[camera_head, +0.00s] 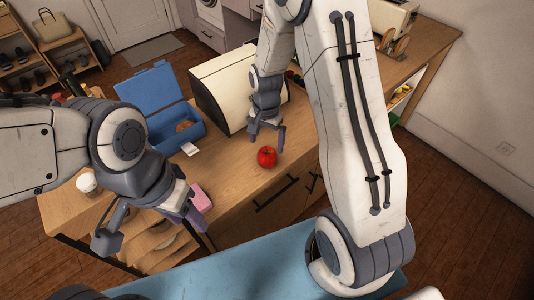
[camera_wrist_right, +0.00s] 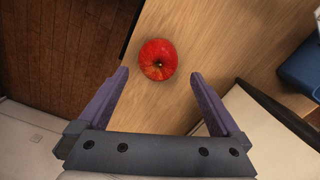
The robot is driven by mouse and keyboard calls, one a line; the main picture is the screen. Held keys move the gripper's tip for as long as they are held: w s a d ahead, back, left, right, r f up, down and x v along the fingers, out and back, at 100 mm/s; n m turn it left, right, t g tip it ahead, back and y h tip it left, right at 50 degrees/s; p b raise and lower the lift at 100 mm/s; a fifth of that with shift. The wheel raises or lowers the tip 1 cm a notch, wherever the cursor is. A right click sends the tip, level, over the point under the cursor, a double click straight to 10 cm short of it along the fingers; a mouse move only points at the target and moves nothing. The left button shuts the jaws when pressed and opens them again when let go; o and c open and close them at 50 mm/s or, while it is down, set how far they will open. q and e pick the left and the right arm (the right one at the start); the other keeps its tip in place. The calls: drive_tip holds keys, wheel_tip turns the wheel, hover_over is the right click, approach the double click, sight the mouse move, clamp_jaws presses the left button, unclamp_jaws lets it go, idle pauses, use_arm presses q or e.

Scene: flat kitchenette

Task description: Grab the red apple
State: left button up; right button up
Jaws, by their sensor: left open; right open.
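The red apple (camera_head: 267,157) sits on the wooden counter near its front edge. In the right wrist view the apple (camera_wrist_right: 158,59) lies beyond the fingertips, between the lines of the two fingers and a little left of centre. My right gripper (camera_head: 267,133) is open and empty, just behind the apple in the head view. Its two purple-grey fingers (camera_wrist_right: 158,77) show apart in the wrist view, with nothing between them. My left gripper (camera_head: 150,230) is open and empty at the lower left, in front of the counter's left part, well away from the apple.
A blue open box (camera_head: 162,92) and a cream bread bin (camera_head: 222,92) stand at the back of the counter (camera_head: 235,178). A pink block (camera_head: 200,197) and a white cup (camera_head: 87,182) are near my left arm. Bare counter lies left of the apple.

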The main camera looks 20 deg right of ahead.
sight(267, 152)
drive_tip(key=shift+f, duration=0.95)
drive_tip(key=f+p, duration=0.1)
drive_tip(key=f, duration=0.1)
drive_tip(key=f+p, duration=0.1)
drive_tip(key=f, duration=0.1)
drive_tip(key=shift+s+d+f, duration=0.1)
drive_tip(key=shift+s+f, duration=0.1)
drive_tip(key=shift+f+p, duration=0.3)
drive_tip(key=shift+f, duration=0.25)
drive_tip(key=c, duration=1.3)
drive_tip(key=shift+r, duration=0.1)
